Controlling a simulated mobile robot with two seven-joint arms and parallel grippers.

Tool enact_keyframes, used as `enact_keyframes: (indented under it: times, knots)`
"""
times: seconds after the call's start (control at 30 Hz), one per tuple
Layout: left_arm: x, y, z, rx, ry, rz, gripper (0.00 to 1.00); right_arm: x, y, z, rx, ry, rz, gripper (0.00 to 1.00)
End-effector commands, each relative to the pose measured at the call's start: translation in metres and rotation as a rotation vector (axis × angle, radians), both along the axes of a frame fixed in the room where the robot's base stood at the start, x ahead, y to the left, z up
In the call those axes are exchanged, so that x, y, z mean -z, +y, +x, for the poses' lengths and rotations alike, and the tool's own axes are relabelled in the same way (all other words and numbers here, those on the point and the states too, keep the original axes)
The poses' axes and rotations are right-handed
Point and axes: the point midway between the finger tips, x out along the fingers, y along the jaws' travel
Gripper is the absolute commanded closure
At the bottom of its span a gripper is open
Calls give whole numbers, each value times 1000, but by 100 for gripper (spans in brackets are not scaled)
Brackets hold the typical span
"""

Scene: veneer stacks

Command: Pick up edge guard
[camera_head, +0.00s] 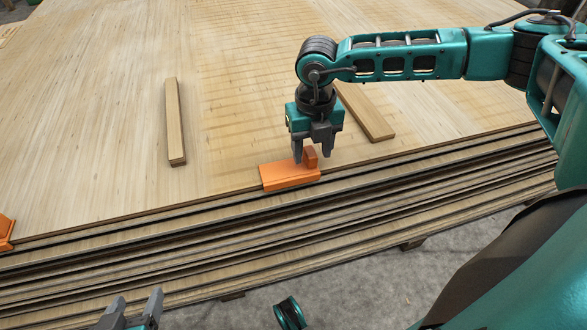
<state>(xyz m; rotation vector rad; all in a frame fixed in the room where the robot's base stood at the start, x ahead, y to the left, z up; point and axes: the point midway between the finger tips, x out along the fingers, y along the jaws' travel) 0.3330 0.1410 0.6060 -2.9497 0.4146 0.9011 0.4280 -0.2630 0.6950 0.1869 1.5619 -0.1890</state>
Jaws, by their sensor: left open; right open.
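An orange edge guard (287,176) sits on the front edge of the veneer stack, near the middle, with a small raised tab on its right part. My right gripper (312,158) points down over it. Its jaws are open, with the fingers at the raised tab; I cannot tell whether they touch it. A second orange edge guard (5,232) shows at the left border of the view, partly cut off. My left gripper (135,308) is low in front of the stack, open and empty, with its fingers pointing up in the picture.
The veneer stack (100,120) has a broad flat top. A wooden strip (174,122) lies left of centre on it, and another (368,114) lies behind my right gripper. Grey floor (360,285) shows in front of the stack.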

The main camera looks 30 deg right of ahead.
Motion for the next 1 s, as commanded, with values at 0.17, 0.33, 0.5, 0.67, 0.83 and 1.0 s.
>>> enact_keyframes:
  times: [0.17,0.33,0.5,0.67,0.83,1.0]
  knots:
    - [5,-2,-1,5,11,-1,37,16,1,0,0,1,1,47]
    - [2,-3,0,5,5,-2,37,16,1,-1,-1,1,1,47]
    - [1,-3,1,6,0,-2,37,16,1,-1,-1,1,1,58]
    - [1,-2,1,7,0,0,37,16,1,-1,-1,0,2,74]
    - [1,-2,1,7,-1,2,37,16,1,-1,-1,0,2,90]
    - [2,-1,1,7,0,3,37,16,1,-1,-1,0,2,100]
